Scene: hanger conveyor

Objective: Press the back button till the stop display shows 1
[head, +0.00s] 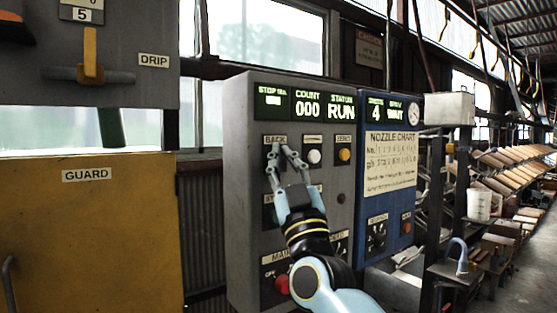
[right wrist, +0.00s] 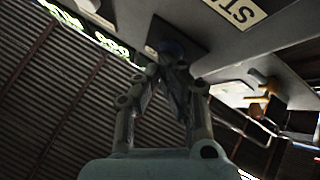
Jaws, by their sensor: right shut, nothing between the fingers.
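The grey control panel (head: 240,200) faces me in the head view. Its stop display (head: 272,100) is lit green, but its digit is too small to read. The BACK label (head: 275,139) is high on the panel's left side. The back button under it is hidden by my right gripper (head: 281,148). That gripper is shut and empty, its fingertips just below the label. In the right wrist view the fingertips (right wrist: 172,68) meet close to a dark round shape, perhaps the button; I cannot tell whether they touch it. My left gripper is out of view.
A white button (head: 314,157) and a yellow button (head: 344,154) sit right of the gripper. A red knob (head: 282,284) is low on the panel. A blue nozzle panel (head: 392,205) adjoins it. A yellow guard (head: 90,235) stands at the left.

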